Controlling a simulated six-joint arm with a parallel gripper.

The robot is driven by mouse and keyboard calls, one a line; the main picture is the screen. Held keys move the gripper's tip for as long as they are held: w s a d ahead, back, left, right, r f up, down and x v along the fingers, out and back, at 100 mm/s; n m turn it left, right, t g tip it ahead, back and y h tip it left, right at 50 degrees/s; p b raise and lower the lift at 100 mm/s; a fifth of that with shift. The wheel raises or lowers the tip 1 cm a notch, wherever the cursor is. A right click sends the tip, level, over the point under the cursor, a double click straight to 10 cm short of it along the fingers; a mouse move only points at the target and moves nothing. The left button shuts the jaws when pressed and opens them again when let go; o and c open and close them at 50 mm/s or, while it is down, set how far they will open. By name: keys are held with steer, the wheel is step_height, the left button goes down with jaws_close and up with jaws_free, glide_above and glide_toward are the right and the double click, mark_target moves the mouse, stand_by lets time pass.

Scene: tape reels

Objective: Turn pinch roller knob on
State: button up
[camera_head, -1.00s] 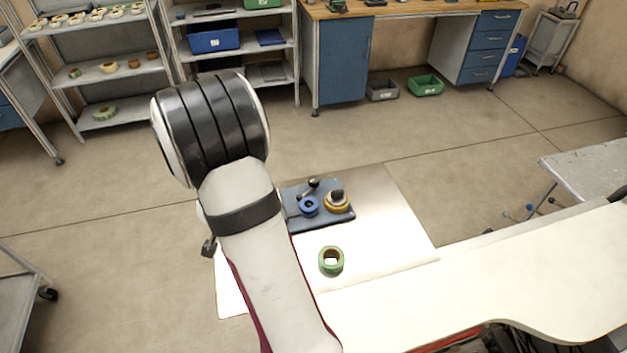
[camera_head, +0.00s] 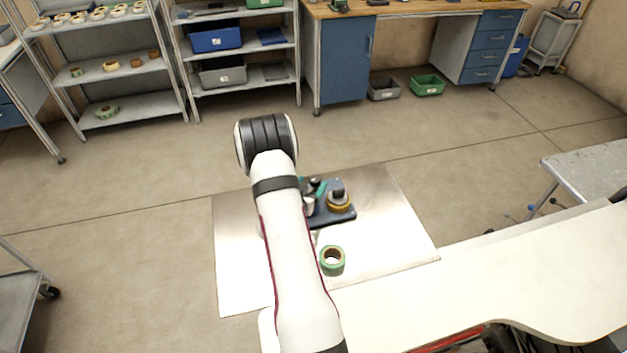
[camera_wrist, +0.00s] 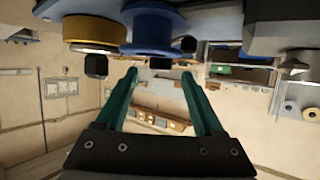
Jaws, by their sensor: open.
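The blue tape machine (camera_head: 343,215) lies on the pale sheet in the head view. It bears a yellow reel (camera_head: 338,204) with a dark knob (camera_head: 338,193) on top. My gripper (camera_head: 317,188) is over the machine's left part, and my arm hides much of that side. In the wrist view, the teal fingers of my gripper (camera_wrist: 159,78) are open and apart. The blue reel (camera_wrist: 152,30), the yellow reel (camera_wrist: 95,32) and black knobs (camera_wrist: 160,63) show beyond the fingertips. I cannot tell which part is the pinch roller knob, or whether a finger touches one.
A green tape roll (camera_head: 333,261) stands on the sheet (camera_head: 395,230), close to the right of my arm. A white counter (camera_head: 480,290) is at the front right. Shelves and a workbench stand at the back. The sheet's right part is clear.

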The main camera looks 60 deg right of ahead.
steer(key=shift+x, duration=1.5)
steer(key=shift+c, duration=0.2)
